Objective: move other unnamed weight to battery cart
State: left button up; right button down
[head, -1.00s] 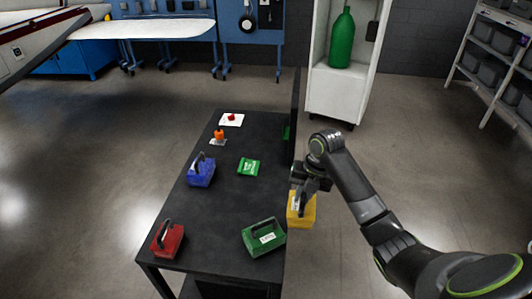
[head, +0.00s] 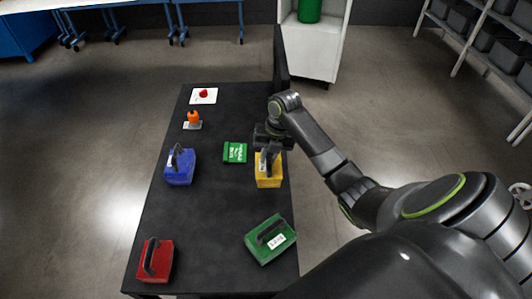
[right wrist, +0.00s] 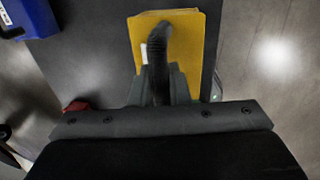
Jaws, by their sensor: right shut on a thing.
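A yellow weight (head: 268,180) with a dark handle is at the right side of the black table (head: 205,225). My right gripper (head: 269,150) is shut on its handle from above. In the right wrist view the yellow weight (right wrist: 192,40) hangs from the dark handle between my fingers (right wrist: 157,85). I cannot tell whether its base touches the tabletop. A blue weight (head: 180,172), a red weight (head: 158,265) and a green weight (head: 266,245) stand on the same table. My left gripper is not in view.
A small green packet (head: 235,152) lies left of the yellow weight. An orange item (head: 193,118) and a red item on a white card (head: 207,99) are at the far end. A dark upright panel (head: 281,55) edges the far right. The table's middle is clear.

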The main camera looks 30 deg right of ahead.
aim_at(268, 171)
jog(key=shift+d+b+x, duration=0.2)
jog(key=shift+b+x, duration=0.65)
jog(key=shift+x, duration=0.4)
jog(key=b+x, duration=0.3)
jog(key=x, duration=0.1)
jog(key=shift+s+d+f, duration=0.15)
jog(key=shift+d, duration=0.2)
jog(key=shift+f+b, duration=0.45)
jog(key=shift+b, duration=0.05)
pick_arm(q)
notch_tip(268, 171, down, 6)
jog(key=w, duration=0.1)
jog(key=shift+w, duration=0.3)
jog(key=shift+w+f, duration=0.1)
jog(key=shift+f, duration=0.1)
pick_arm(e)
jog(key=shift+f, duration=0.3)
jog(key=c, duration=1.2)
grip_release()
jog(key=shift+f, duration=0.1)
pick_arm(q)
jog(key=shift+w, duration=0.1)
pick_arm(e)
jog(key=shift+o, duration=0.3)
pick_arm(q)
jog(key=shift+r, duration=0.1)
